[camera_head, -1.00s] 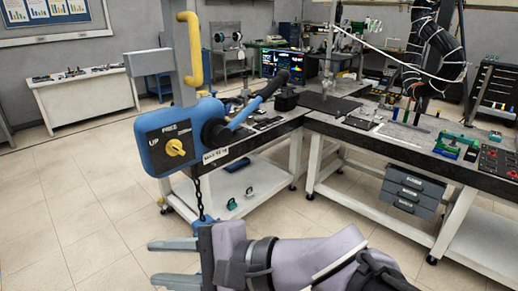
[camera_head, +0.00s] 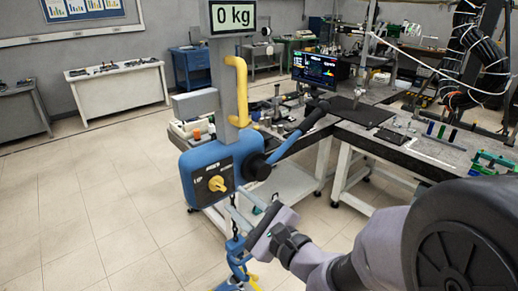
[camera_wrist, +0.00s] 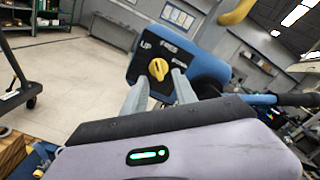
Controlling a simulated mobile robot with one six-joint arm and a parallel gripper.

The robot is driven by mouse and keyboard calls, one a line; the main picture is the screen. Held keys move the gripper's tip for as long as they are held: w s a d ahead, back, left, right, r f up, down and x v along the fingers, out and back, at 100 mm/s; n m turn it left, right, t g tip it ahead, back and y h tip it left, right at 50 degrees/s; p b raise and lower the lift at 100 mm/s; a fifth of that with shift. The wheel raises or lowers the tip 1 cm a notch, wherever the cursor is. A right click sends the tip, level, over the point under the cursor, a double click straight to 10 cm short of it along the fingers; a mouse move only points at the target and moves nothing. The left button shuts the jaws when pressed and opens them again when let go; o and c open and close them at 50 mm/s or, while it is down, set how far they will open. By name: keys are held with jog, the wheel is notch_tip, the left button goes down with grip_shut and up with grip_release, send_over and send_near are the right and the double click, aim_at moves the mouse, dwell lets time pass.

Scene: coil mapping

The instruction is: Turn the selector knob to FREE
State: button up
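The yellow selector knob (camera_head: 216,183) sits on the dark face plate of a blue lever hoist body (camera_head: 199,160). In the wrist view the knob (camera_wrist: 158,69) shows between my two fingers, with UP to its left, FREE above it and a blurred label at right. Which label the knob points at is not clear. My gripper (camera_head: 235,198) is open, its fingers directed at the face plate, just right of and below the knob in the head view. In the wrist view the fingertips (camera_wrist: 161,74) flank the knob; contact cannot be told.
A blue lever with a black grip (camera_head: 300,130) sticks out to the hoist's right. A yellow hook (camera_head: 238,88) and a display reading 0 kg (camera_head: 232,17) are above. A chain (camera_head: 236,245) hangs below.

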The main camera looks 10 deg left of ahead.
aim_at(220, 188)
jog(key=x, duration=0.6)
jog(key=shift+w+a+f, duration=0.1)
jog(key=shift+a+f, duration=0.15)
jog(key=shift+f, duration=0.05)
grip_shut()
